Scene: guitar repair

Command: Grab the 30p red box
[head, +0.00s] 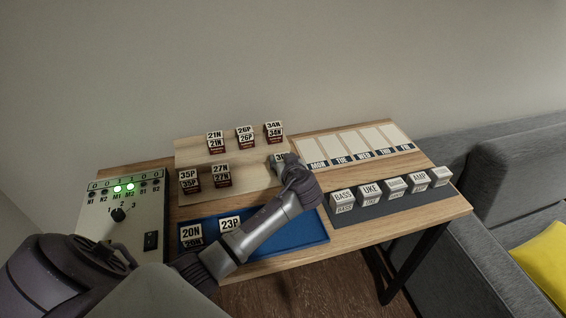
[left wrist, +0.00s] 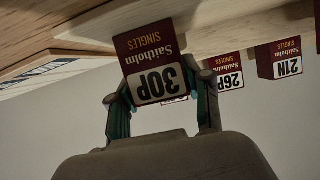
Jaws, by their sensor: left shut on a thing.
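The 30P red box (left wrist: 150,48) fills the top middle of the left wrist view. It appears upside down there, dark red with a white 30P label. My left gripper (left wrist: 163,106) is shut on it, with one finger on each side. In the head view my left gripper (head: 284,168) is at the right part of the wooden board, and only the top of the 30P box (head: 280,157) shows behind it. I cannot tell whether the box still touches the board. My right gripper is not in view.
Other red boxes stand on the wooden board (head: 245,185), among them 27N (head: 222,176) and 26P (head: 245,137). A blue tray (head: 312,232) holds 20N (head: 192,235) and 23P (head: 230,226). A weekday board (head: 360,145) and white lettered blocks (head: 394,187) are right. A control box (head: 125,200) is left.

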